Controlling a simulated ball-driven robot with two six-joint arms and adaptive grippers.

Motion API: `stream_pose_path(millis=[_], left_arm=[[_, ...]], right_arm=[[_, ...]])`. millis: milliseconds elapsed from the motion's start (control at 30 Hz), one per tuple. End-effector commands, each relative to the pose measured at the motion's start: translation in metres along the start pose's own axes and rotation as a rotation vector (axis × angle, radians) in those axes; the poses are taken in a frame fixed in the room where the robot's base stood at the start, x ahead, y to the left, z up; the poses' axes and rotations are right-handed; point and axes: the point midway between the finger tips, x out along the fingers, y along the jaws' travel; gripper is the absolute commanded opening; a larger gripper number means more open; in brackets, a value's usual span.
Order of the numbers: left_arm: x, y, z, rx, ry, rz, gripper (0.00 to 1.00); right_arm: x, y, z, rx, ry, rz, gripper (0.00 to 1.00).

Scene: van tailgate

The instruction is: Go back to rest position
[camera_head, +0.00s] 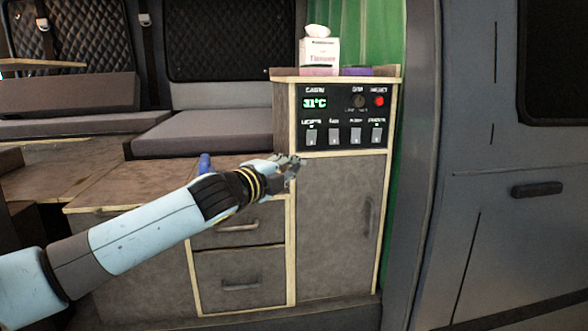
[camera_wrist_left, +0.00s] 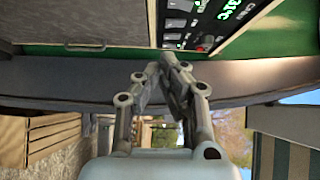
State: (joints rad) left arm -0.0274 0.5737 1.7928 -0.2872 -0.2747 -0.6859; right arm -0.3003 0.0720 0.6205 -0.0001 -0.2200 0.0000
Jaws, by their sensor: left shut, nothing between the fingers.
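My left arm reaches in from the left in the head view. My left gripper (camera_head: 290,163) is shut and empty, in front of the cabinet (camera_head: 340,220) and just below the left end of its control panel (camera_head: 345,118). The panel shows a green 31°C display, a red button and a row of switches. In the left wrist view my left gripper (camera_wrist_left: 172,62) has its fingertips together, and the control panel (camera_wrist_left: 215,20) shows beyond at the top. My right gripper is not in view.
A tissue box (camera_head: 319,52) stands on the cabinet top. Drawers (camera_head: 240,278) are below my forearm. A grey seat cushion (camera_head: 205,130) lies behind. A green curtain (camera_head: 395,190) and the van door (camera_head: 500,200) are on the right. Something blue (camera_head: 205,163) shows behind my wrist.

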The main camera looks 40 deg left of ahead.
Motion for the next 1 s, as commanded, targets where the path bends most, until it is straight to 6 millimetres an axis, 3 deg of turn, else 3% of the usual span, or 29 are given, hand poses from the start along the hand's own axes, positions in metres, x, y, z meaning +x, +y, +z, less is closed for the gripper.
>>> stream_pose_path(millis=[467, 567, 667, 867, 1000], left_arm=[[0.000, 0.000, 0.000, 0.000, 0.000, 0.001, 0.00], [-0.003, 0.016, -0.001, -0.008, -0.001, 0.015, 0.00], [-0.010, 0.061, -0.002, -0.041, -0.017, 0.066, 0.00], [-0.042, 0.216, 0.014, -0.162, -0.110, 0.289, 0.00], [-0.083, 0.326, 0.019, -0.286, -0.193, 0.454, 0.00]], right_arm=[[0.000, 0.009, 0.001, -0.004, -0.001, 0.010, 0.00], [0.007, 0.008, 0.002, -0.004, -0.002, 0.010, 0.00], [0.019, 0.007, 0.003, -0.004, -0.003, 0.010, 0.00], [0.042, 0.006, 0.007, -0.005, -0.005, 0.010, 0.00], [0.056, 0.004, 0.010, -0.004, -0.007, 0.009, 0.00]])
